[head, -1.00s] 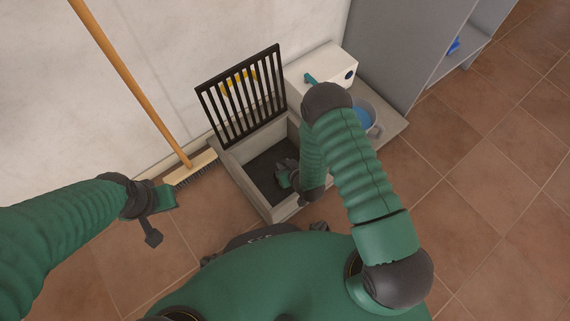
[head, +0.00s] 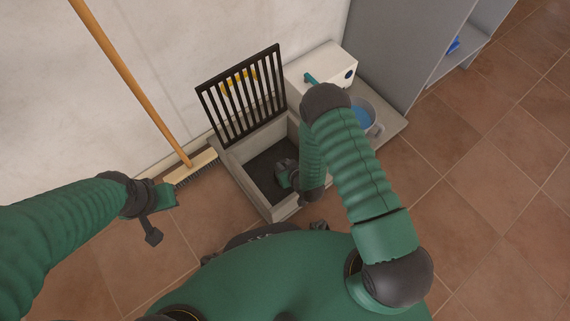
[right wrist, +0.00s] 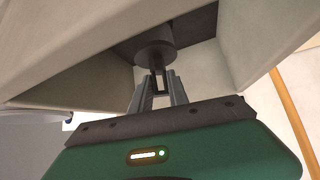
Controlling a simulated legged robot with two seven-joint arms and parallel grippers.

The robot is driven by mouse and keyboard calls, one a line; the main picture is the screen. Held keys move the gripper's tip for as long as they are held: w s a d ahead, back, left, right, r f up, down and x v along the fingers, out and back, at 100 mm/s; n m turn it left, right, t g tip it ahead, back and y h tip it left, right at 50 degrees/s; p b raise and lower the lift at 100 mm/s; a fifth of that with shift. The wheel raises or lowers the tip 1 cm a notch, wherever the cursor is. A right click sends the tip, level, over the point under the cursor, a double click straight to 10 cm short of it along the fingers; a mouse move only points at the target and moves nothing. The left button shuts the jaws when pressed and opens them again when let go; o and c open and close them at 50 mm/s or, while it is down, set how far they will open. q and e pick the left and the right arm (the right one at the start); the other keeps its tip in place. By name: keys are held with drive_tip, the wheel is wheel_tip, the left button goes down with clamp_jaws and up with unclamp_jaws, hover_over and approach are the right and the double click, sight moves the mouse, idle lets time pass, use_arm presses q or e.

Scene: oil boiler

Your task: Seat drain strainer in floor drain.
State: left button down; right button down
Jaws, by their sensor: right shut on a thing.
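The floor drain is a square pale concrete pit (head: 236,177) with a dark bottom, and its black slatted grate (head: 241,95) stands raised at the back. My right gripper (head: 284,175) reaches down inside the pit, near its right side. In the right wrist view, my right gripper (right wrist: 158,92) is shut on the thin stem of the drain strainer (right wrist: 155,52), a dark round piece. The strainer is over the dark pit bottom; I cannot tell whether it touches it. My left gripper (head: 158,215) hangs empty left of the pit; its finger opening is unclear.
A broom (head: 140,95) leans on the wall left of the pit. A white box (head: 325,72) and a grey bucket with blue inside (head: 364,116) stand behind and right of it. A grey cabinet (head: 410,45) is at the back. Tiled floor at right is clear.

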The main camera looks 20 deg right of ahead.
drive_tip(key=shift+f, duration=0.1)
idle(0.3)
drive_tip(key=shift+f+b, duration=0.5)
drive_tip(key=c, duration=1.2)
unclamp_jaws()
drive_tip(key=p+v, duration=0.9)
drive_tip(key=v, duration=0.7)
drive_tip(key=shift+r, duration=0.2)
drive_tip(key=shift+s+d+r, duration=0.1)
drive_tip(key=shift+s+r, duration=0.05)
drive_tip(key=shift+s, duration=0.05)
